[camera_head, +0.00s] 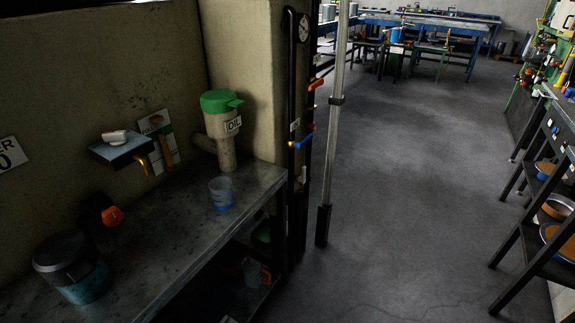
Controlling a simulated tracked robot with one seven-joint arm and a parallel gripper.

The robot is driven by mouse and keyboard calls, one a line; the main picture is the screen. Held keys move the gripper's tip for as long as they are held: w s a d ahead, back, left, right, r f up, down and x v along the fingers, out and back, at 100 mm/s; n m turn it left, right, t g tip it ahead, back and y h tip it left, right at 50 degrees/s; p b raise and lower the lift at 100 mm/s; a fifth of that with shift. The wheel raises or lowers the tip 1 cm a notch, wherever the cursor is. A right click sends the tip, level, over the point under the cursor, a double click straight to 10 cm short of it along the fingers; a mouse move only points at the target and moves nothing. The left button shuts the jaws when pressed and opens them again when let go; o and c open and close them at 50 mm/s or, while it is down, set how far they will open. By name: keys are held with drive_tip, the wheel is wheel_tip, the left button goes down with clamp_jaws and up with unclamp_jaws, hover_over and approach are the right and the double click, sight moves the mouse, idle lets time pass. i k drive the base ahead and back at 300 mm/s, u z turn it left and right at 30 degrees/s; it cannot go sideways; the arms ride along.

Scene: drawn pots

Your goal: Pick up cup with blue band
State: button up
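A small, pale, see-through cup with a blue band (222,194) around its lower part stands upright on the grey workbench (165,235), near its front edge. It is in front of the green-lidded oil container. A larger dark pot with a teal lower band (85,285) stands at the bench's near left end. My gripper is not in view.
A beige oil container (218,125) with a green lid stands behind the cup. A blue wall box with a tap (122,150) is to its left. Dark pipes (290,120) and a grey upright pole (335,115) stand right of the bench. The floor (410,200) beyond is clear.

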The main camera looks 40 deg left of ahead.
sight(220, 188)
drive_tip(key=z, duration=0.05)
drive_tip(key=i, duration=2.3)
drive_tip(key=u, duration=1.8)
drive_tip(key=i, duration=0.2)
drive_tip(key=u, duration=2.95)
drive_tip(key=i, duration=0.45)
drive_tip(key=u, duration=0.4)
